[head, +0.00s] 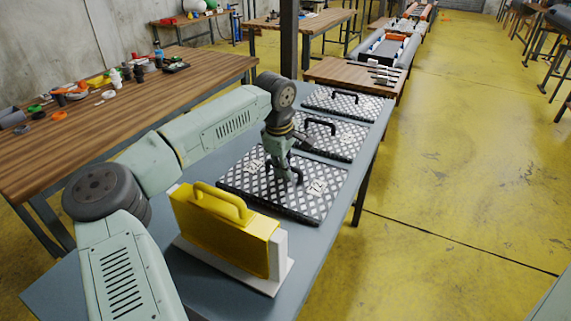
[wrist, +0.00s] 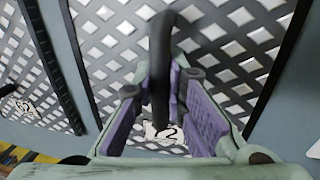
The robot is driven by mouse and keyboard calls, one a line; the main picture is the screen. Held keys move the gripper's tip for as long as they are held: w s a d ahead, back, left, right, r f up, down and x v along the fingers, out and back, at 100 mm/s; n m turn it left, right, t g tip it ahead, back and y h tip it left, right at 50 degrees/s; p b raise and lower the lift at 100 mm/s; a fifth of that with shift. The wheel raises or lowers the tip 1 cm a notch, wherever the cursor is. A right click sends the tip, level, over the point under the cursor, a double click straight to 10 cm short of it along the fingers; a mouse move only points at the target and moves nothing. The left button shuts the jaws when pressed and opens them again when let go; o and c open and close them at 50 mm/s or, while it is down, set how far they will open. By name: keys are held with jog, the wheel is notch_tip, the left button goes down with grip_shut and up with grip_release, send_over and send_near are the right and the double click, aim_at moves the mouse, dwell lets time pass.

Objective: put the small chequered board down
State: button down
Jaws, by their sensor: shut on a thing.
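The chequered board (head: 245,183), black and white with a dark rim and white number labels, is level at the middle of the grey-blue table (head: 200,290). My gripper (head: 291,174) comes down over it and is shut on its black handle. In the wrist view the handle (wrist: 160,60) stands between the purple-padded fingers of my gripper (wrist: 163,100), with the board's lattice (wrist: 235,50) behind. Whether the board's underside touches the table is hidden.
Two similar handled boards, one in the middle (head: 345,142) and one farther (head: 366,105), lie beyond on the same table. A yellow handled case (head: 220,232) stands on a white base nearer me. A wooden bench (head: 100,130) with small parts is at left; yellow floor (head: 450,200) is open at right.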

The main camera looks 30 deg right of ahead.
aim_at(281, 182)
jog(key=shift+f, duration=0.15)
jog(key=c, duration=1.6)
grip_release()
jog(key=shift+c, duration=0.2)
jog(key=b+v, duration=0.2)
jog(key=v, duration=1)
